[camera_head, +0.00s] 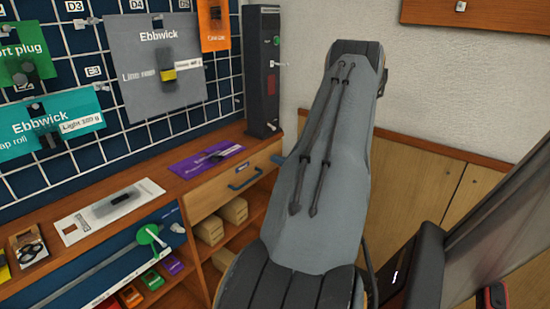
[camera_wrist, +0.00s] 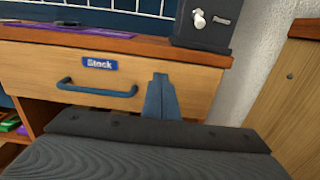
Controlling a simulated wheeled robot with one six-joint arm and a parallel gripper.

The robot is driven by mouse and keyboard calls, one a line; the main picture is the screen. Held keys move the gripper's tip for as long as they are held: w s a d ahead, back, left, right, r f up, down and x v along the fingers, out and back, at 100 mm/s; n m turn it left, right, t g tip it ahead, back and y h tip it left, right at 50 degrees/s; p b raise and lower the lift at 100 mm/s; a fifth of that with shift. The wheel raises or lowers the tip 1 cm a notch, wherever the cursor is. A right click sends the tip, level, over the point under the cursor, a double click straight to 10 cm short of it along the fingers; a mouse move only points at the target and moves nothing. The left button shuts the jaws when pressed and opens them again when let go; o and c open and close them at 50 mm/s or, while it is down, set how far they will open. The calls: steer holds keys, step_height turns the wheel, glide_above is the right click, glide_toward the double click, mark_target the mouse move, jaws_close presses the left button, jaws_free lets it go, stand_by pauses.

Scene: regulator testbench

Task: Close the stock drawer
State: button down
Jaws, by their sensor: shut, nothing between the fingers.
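The stock drawer (camera_wrist: 205,85) has a light wood front, a blue "Stock" label (camera_wrist: 100,64) and a blue bar handle (camera_wrist: 97,88). It also shows in the head view (camera_head: 215,193), under the countertop and partly hidden by my arm. Its front looks close to flush with the cabinet; a small gap cannot be ruled out. My gripper (camera_wrist: 160,76) is shut and empty, with its fingertips in front of the drawer front, right of the handle. Whether they touch the wood I cannot tell. In the head view my arm hides most of the gripper.
The wooden countertop (camera_wrist: 200,50) runs above the drawer. A dark upright device (camera_wrist: 205,22) stands on it near the wall. A purple card (camera_head: 207,159) lies on the counter. Open shelves with small boxes (camera_head: 233,211) are below. A wood-panelled wall (camera_head: 420,190) stands at the right.

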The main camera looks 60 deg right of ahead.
steer(key=s, duration=0.9)
steer(key=shift+s+a, duration=0.35)
steer(key=shift+s, duration=0.05)
steer(key=w+a+r+n+g+y+p, duration=0.1)
steer(key=w+a+r+n+g+y, duration=0.2)
steer(key=a, duration=0.7)
steer(key=w+a+r+n+g+y+p, duration=0.2)
steer(key=w+a+n+g+y, duration=0.3)
steer(key=a, duration=0.6)
steer(key=w+a+r+n+g+y+p, duration=0.1)
steer(key=w+a+r+n+g+y, duration=0.25)
steer(key=a, duration=0.65)
steer(key=s+a+r+n+g+h+p, duration=0.2)
steer(key=s+a+r+n+h, duration=0.1)
steer(key=a+n, duration=0.5)
steer(key=s+a+r+n+g+h+p, duration=0.2)
steer(key=s+a+r+n+h+p, duration=0.1)
steer(key=a+n, duration=0.5)
steer(key=s+a+r+n+g+h+p, duration=0.2)
steer(key=s+a+r+n+h, duration=0.1)
steer(key=a+n, duration=0.5)
steer(key=s+n+h, duration=0.1)
steer(key=s, duration=0.1)
steer(key=shift+s+r+p, duration=0.3)
steer(key=shift+s+r, duration=0.05)
steer(key=shift+s, duration=0.05)
